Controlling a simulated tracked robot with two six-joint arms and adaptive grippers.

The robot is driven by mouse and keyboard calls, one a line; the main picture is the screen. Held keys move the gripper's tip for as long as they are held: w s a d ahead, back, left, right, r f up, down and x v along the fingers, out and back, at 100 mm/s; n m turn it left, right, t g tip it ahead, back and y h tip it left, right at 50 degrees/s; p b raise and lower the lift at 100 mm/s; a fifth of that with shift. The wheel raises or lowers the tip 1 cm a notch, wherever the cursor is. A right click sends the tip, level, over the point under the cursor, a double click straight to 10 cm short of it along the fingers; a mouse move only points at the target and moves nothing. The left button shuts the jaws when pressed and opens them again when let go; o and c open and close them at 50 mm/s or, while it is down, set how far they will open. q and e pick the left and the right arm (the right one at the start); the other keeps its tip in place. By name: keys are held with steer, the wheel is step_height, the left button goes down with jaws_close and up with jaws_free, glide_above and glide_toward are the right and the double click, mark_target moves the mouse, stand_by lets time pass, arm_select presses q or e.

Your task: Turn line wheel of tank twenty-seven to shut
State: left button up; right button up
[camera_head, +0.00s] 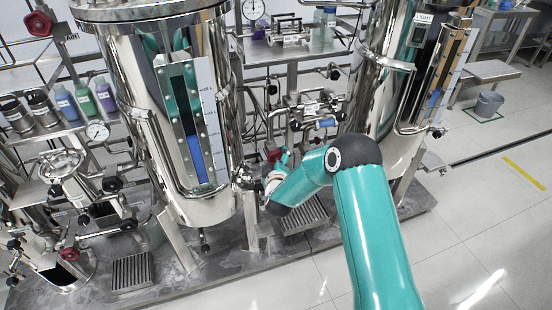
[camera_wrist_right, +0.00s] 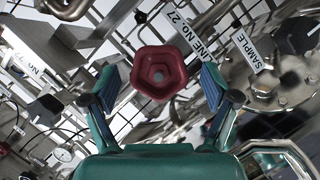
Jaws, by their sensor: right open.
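A dark red five-lobed wheel (camera_wrist_right: 159,73) is in the middle of the right wrist view, beside a tilted tag (camera_wrist_right: 196,45) that reads like "LINE NO 27". My right gripper (camera_wrist_right: 159,88) is open, with one finger on each side of the wheel and a visible gap to both. How deep the fingertips reach along the wheel cannot be told. In the head view my right gripper (camera_head: 275,180) is low between the two steel tanks, mostly hidden by my own arm; a bit of red wheel (camera_head: 273,155) shows just behind it. My left gripper is not in view.
A tall steel tank (camera_head: 125,75) stands left of the gripper and another (camera_head: 385,95) stands right. Pipes and small valves crowd the space behind. Other red wheels are at upper left (camera_head: 39,23) and lower left (camera_head: 69,253).

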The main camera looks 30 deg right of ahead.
steer(key=shift+x, duration=1)
steer(key=c, duration=1.2)
